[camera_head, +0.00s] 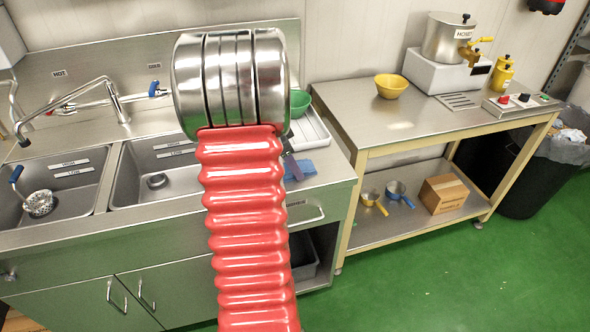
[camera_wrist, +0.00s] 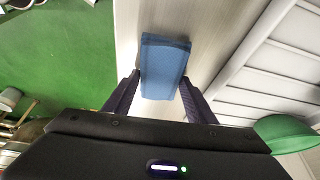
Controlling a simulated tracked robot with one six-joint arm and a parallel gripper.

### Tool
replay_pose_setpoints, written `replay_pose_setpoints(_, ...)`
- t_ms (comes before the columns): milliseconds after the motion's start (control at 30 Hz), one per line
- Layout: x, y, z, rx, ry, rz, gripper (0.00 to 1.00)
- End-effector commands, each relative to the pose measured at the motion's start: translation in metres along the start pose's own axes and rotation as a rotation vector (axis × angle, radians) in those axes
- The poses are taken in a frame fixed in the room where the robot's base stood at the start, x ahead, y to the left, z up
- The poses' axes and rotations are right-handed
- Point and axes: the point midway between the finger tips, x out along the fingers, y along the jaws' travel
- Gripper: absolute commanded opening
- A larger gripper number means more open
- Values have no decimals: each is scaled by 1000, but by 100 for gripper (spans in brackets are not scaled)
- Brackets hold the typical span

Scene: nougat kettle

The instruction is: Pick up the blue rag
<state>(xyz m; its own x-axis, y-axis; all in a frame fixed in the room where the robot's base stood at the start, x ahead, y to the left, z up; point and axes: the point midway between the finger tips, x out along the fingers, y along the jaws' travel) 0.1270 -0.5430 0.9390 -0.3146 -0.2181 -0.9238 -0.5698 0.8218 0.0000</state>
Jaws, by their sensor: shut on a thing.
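The blue rag (camera_head: 303,168) shows in the head view at the right end of the steel sink counter, just right of my red arm. In the wrist view the rag (camera_wrist: 165,58) is a folded blue block between the two dark fingers of my gripper (camera_wrist: 159,88). My gripper is shut on the rag, with a finger against each side. In the head view my arm hides most of the gripper. I cannot tell whether the rag touches the counter or is just above it.
A white ribbed drainboard (camera_head: 311,130) with a green bowl (camera_head: 299,102) lies behind the rag. Two sink basins (camera_head: 160,178) are to the left. A steel table (camera_head: 405,120) with a yellow bowl (camera_head: 391,86) stands right. Green floor (camera_head: 420,285) is open in front.

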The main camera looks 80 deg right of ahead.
Motion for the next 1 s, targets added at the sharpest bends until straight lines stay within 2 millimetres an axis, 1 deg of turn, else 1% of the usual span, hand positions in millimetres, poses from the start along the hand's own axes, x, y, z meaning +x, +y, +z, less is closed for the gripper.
replay_pose_setpoints(200, -1, 0, -1, 0, 0, -1, 29)
replay_pose_setpoints(367, -12, 0, -5, 1, 0, -1, 29)
replay_pose_setpoints(467, -25, -1, -11, 3, 1, -4, 29)
replay_pose_setpoints(800, -78, -1, -33, 2, 1, -3, 29)
replay_pose_setpoints(900, -87, 0, -37, 2, 1, -1, 29)
replay_pose_setpoints(1000, -92, 0, -39, 2, 0, -1, 29)
